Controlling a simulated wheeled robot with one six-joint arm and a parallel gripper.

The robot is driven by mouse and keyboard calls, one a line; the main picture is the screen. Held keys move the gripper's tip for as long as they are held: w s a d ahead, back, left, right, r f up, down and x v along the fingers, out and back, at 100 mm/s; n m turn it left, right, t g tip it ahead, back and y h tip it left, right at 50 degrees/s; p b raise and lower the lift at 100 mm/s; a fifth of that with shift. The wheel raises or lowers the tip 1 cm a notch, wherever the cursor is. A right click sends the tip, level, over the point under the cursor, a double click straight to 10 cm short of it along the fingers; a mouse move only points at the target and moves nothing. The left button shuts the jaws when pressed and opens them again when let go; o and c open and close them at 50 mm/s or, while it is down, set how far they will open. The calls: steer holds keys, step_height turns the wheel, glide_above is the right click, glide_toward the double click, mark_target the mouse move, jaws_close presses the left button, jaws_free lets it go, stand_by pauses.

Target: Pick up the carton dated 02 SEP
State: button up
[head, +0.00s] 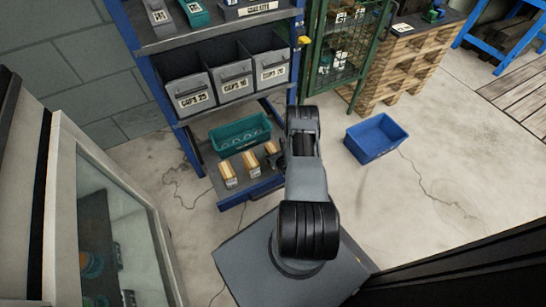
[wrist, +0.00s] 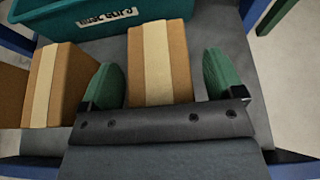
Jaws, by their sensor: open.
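Brown cartons with pale tape bands stand in a row on the low shelf: a left one (head: 228,175), a middle one (head: 251,163) and a right one (head: 270,148), partly hidden by my gripper (head: 274,160). In the wrist view my gripper (wrist: 160,82) is open, its green fingers on either side of a carton (wrist: 160,50), apparently the right one. The right finger stands slightly apart from it; the left finger is close to its side. A neighbouring carton (wrist: 57,85) stands just left of the left finger. I cannot read any date on the cartons.
A teal bin (head: 240,143) with a label stands behind the cartons and also shows in the wrist view (wrist: 100,18). Grey bins (head: 190,93) fill the shelf above. A blue crate (head: 376,138) lies on the floor to the right, with bare floor around it.

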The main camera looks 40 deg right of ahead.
steer(key=shift+c, duration=0.2)
steer(key=c, duration=1)
steer(key=shift+c, duration=0.6)
steer(key=shift+r, duration=0.15)
